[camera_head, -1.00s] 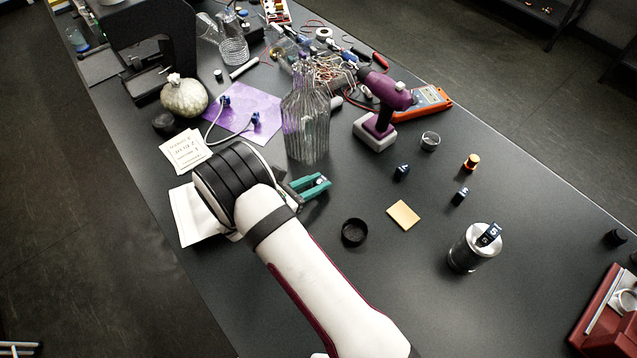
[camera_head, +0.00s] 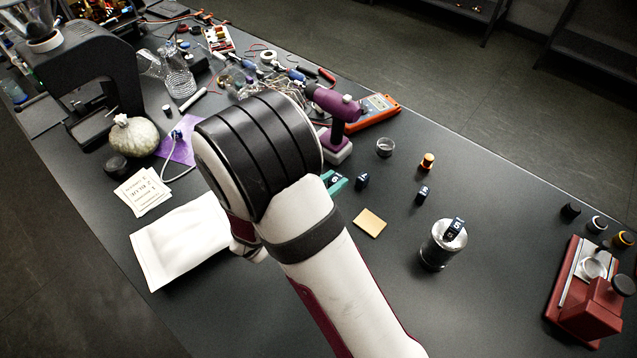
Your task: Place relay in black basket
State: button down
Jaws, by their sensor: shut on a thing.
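My arm fills the middle of the view. My gripper (camera_head: 337,183), with teal fingers, shows only partly past the arm's black-banded joint, beside a small dark blue block. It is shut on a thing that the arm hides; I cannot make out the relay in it. The dark blue block (camera_head: 361,181) stands on the table just right of the fingers, seemingly apart from them. The black basket is not clearly seen; a round black open container seen earlier is now behind my arm.
A tan square (camera_head: 369,223) and a metal can (camera_head: 443,246) with a numbered block on top lie to the right. A purple drill (camera_head: 334,122) stands behind the gripper. A white sheet (camera_head: 182,240) lies left.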

jog(key=s+a, duration=0.3)
jog(key=s, duration=0.6)
jog(key=shift+m+g, duration=0.3)
jog(key=shift+g, duration=0.1)
notch_tip(320, 180, down, 10)
jog(key=shift+f, duration=0.15)
jog(key=c, duration=0.6)
grip_release()
